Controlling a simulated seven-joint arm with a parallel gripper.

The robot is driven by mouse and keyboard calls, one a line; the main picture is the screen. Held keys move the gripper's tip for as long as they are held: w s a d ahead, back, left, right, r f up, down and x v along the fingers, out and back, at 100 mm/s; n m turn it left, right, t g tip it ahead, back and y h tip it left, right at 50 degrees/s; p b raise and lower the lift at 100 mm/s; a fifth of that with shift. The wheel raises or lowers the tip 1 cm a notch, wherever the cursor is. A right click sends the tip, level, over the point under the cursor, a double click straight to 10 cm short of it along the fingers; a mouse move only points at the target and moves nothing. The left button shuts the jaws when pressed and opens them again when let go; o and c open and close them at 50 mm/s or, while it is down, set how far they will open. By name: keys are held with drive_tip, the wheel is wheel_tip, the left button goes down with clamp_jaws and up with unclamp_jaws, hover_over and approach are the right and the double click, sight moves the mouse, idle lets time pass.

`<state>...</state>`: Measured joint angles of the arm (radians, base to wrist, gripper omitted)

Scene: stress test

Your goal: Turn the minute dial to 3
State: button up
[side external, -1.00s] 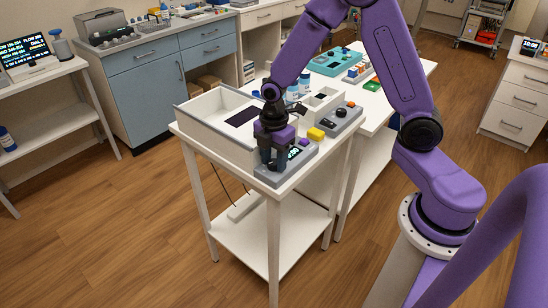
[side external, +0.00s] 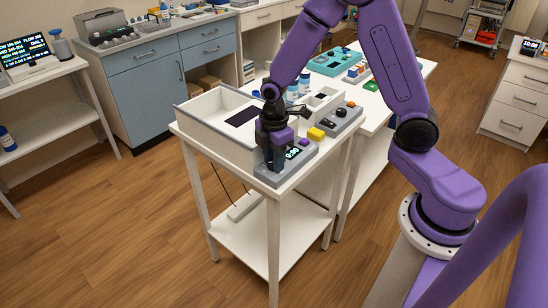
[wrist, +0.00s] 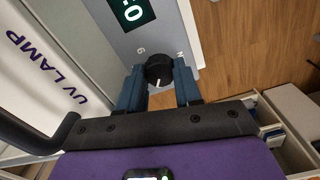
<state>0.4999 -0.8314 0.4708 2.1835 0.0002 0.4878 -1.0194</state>
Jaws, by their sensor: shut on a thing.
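The grey timer panel (side external: 268,181) sits at the near corner of the white cart, with a lit display (side external: 292,153) that seems to read 0:00. In the wrist view the display (wrist: 132,10) is cut off by the top edge. The black minute dial (wrist: 158,68) has a white pointer line directed toward the bottom of the picture. My gripper (wrist: 159,84) is shut on the dial, one finger on each side. In the side view my gripper (side external: 274,164) points down over the panel and hides the dial.
A white open-topped box (side external: 210,127) stands left of the panel; its UV LAMP wall (wrist: 45,55) is close in the wrist view. The cart edge is close.

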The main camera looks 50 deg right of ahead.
drive_tip(key=m, duration=0.6)
idle(0.6)
drive_tip(key=o, duration=0.8)
drive_tip(key=shift+r, duration=0.1)
wheel_tip(320, 180, up, 17)
drive_tip(key=shift+r, duration=0.15)
